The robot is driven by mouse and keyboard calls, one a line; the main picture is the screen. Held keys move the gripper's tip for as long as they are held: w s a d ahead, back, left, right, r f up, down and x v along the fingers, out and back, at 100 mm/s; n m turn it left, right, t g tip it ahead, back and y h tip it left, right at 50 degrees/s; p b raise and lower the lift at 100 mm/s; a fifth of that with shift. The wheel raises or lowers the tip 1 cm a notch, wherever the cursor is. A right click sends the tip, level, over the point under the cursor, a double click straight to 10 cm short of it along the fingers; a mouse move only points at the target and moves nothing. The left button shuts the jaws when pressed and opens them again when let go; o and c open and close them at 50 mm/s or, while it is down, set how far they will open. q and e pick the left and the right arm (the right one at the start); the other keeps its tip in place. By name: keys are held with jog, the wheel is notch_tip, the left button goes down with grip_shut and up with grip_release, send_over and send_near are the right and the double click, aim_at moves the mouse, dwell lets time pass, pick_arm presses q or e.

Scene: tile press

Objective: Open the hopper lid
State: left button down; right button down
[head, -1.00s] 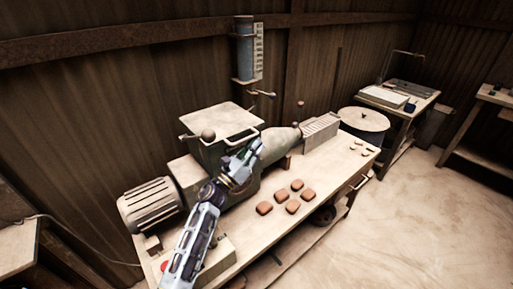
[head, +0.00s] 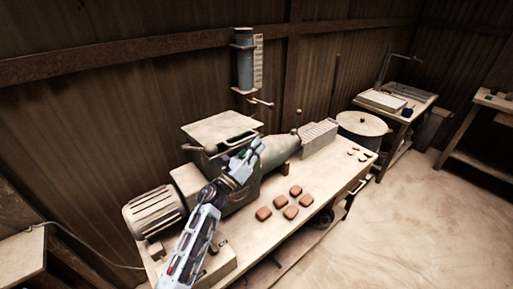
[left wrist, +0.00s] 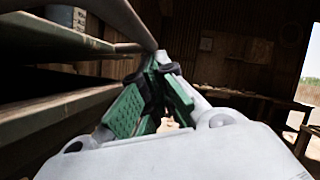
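The hopper lid (head: 215,128) is a pale, flat square on top of the green press (head: 240,190). It looks down, with a bar-like handle (head: 232,145) along its front edge. My left gripper (head: 258,148) is at the front right of the lid, close to the handle's right end. In the left wrist view its green-padded fingers (left wrist: 160,72) come close together at the tips, just below the end of a grey bar (left wrist: 130,22). Whether they hold the bar is unclear. My right gripper is not in view.
Several reddish tiles (head: 285,202) lie on the bench (head: 255,235) right of my left arm. A motor (head: 155,208) is at the press's left end. A ball-ended lever (head: 210,149) stands by the lid. A blue cylinder (head: 244,68) hangs on the wall behind.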

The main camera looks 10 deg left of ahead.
aim_at(255, 135)
pick_arm(q)
jog(key=shift+w+a+r+p, duration=0.15)
jog(key=shift+r+p, duration=0.5)
jog(key=shift+r, duration=0.6)
jog(key=shift+w+a+r+p, duration=0.1)
jog(key=shift+r+p, duration=0.5)
jog(key=shift+r, duration=0.6)
jog(key=shift+w+a+r+p, duration=0.15)
jog(key=shift+r+p, duration=0.5)
jog(key=shift+r, duration=0.6)
jog(key=shift+s, duration=0.1)
jog(key=shift+f, duration=0.25)
